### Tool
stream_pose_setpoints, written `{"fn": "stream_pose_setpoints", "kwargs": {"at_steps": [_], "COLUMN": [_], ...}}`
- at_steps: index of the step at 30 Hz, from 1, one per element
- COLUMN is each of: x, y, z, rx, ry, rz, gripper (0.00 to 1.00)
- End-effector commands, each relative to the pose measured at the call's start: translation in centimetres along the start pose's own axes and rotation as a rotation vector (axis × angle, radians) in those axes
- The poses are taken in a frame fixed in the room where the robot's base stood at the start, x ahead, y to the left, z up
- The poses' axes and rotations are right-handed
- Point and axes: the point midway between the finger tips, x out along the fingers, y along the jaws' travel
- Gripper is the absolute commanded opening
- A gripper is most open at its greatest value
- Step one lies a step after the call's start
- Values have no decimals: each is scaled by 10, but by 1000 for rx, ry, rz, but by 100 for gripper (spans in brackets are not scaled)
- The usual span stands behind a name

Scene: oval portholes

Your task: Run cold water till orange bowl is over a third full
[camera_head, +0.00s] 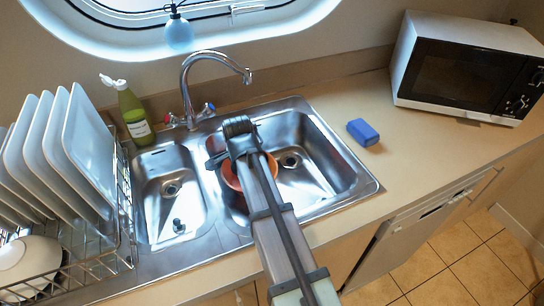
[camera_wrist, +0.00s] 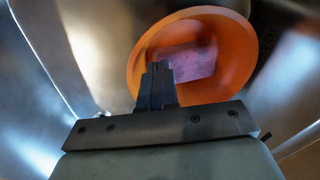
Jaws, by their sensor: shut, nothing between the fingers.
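The orange bowl (camera_head: 231,177) sits in the right sink basin, largely hidden behind my arm in the head view. The wrist view shows the open mouth of the orange bowl (camera_wrist: 236,50), with a pinkish-purple patch inside; I cannot tell what it is. No water is seen running. The chrome tap (camera_head: 187,78) stands behind the basins, its spout curving right. A blue-marked knob (camera_head: 209,107) is at its right and a red-marked knob (camera_head: 170,118) at its left. My gripper (camera_wrist: 158,72) is shut and empty, in front of the bowl in the wrist view.
A blue sponge (camera_head: 363,132) lies on the counter right of the sink. A green bottle (camera_head: 132,112) stands left of the tap. A rack of plates (camera_head: 78,265) is at the left, a microwave (camera_head: 455,72) at the right.

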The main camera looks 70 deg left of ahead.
Motion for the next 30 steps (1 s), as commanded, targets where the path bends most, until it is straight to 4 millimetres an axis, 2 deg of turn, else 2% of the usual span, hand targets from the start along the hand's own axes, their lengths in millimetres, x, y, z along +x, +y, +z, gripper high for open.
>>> {"fn": "stream_pose_setpoints", "kwargs": {"at_steps": [6,11,30], "x": [-3,-2,9], "y": [-1,-2,-18], "z": [5,-4,-105], "rx": [-150,-164,-159], "ry": [69,77,75], "rz": [72,80,77], "gripper": [0,0,0]}}
